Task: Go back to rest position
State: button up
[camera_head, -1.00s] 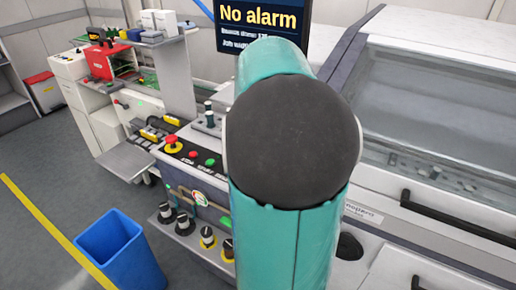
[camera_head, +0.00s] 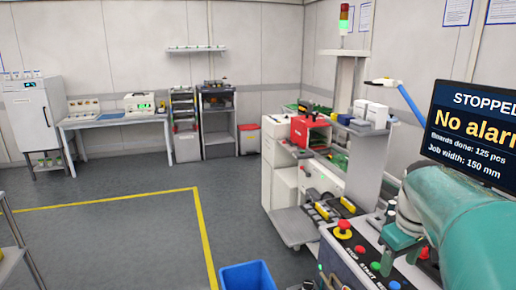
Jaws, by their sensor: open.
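My teal arm fills the lower right corner of the head view, in front of the machine's control panel (camera_head: 350,262). A smaller teal and grey part of it shows at its left end, beside the panel. No gripper fingers can be made out, and nothing held is visible.
A monitor (camera_head: 468,135) reading "STOPPED" and "No alarm" stands behind my arm. The panel has a red emergency button (camera_head: 343,226). A blue bin (camera_head: 247,277) stands on the floor at the bottom. A white bench (camera_head: 115,120) lines the back wall. The grey floor (camera_head: 110,240) at left is mostly clear.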

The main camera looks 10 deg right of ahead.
jog(key=s+a+f+t, duration=0.1)
jog(key=s+a+t, duration=0.1)
jog(key=a, duration=1)
jog(key=s+a+f+m+t+y, duration=0.1)
jog(key=s+a, duration=0.3)
jog(key=a, duration=0.8)
jog(key=shift+a+f+t, duration=0.15)
jog(key=shift+a+t, duration=0.15)
jog(key=shift+t, duration=0.4)
